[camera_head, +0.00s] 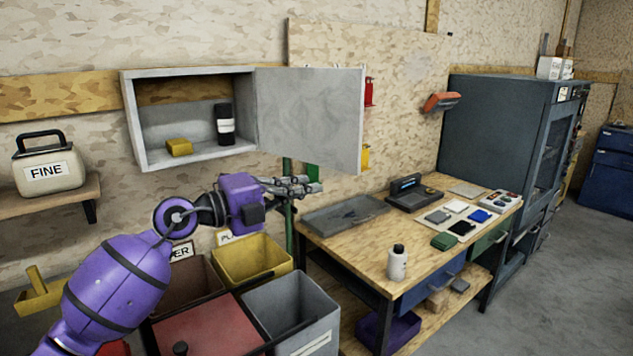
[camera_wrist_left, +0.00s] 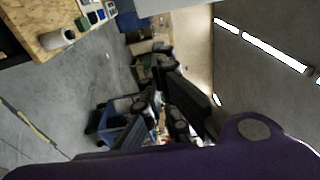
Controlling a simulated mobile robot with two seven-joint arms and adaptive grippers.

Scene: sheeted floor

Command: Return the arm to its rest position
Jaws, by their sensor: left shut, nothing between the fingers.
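My left arm, purple with black bands, comes in from the lower left in the head view. Its gripper (camera_head: 312,187) points right, below the open wall cabinet (camera_head: 138,125) and near the left end of the workbench (camera_head: 345,244). The gripper is shut with nothing in it and appears apart from the cabinet and the bench. In the left wrist view, the dark fingers (camera_wrist_left: 165,95) show in the middle, with floor, wall and distant clutter behind. My right gripper is not in view.
The cabinet door (camera_head: 312,118) stands open above the gripper, with a yellow block (camera_head: 179,147) and black canister (camera_head: 225,125) inside. Below the arm are a yellow bin (camera_head: 252,262) and grey bin (camera_head: 293,308). A white bottle (camera_head: 397,263) stands on the bench. Floor is clear at right.

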